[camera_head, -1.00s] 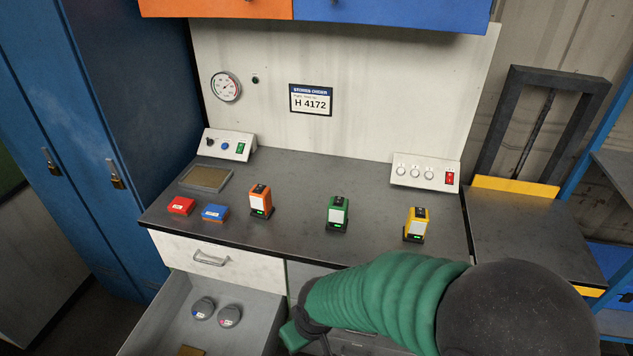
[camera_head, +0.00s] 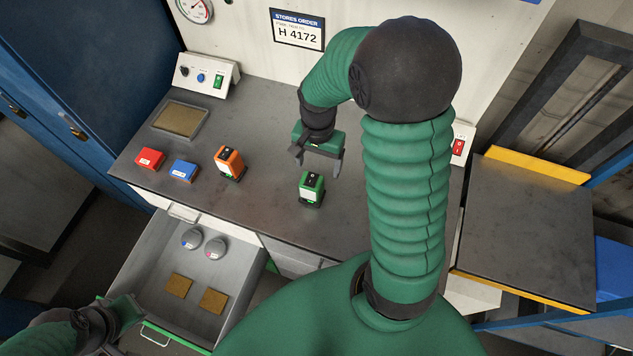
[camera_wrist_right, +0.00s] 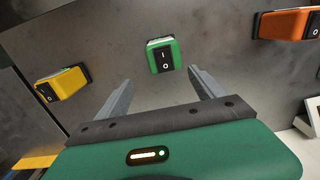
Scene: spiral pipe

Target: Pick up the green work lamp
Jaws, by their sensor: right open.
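The green work lamp (camera_head: 312,187) stands upright on the grey bench top near its front edge. My right gripper (camera_head: 319,164) is open and empty above the bench, just behind the lamp in the head view and apart from it. In the right wrist view the green lamp (camera_wrist_right: 163,54) shows beyond the gap between the two spread fingers (camera_wrist_right: 160,80), with its black switch facing the camera. My left gripper (camera_head: 122,322) is low at the left, by the open drawer; its fingers are not clear.
An orange lamp (camera_head: 229,162), a blue box (camera_head: 183,171) and a red box (camera_head: 150,159) stand left of the green lamp. A yellow lamp (camera_wrist_right: 62,84) shows in the wrist view; my right arm hides it in the head view. An open drawer (camera_head: 250,283) juts out below.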

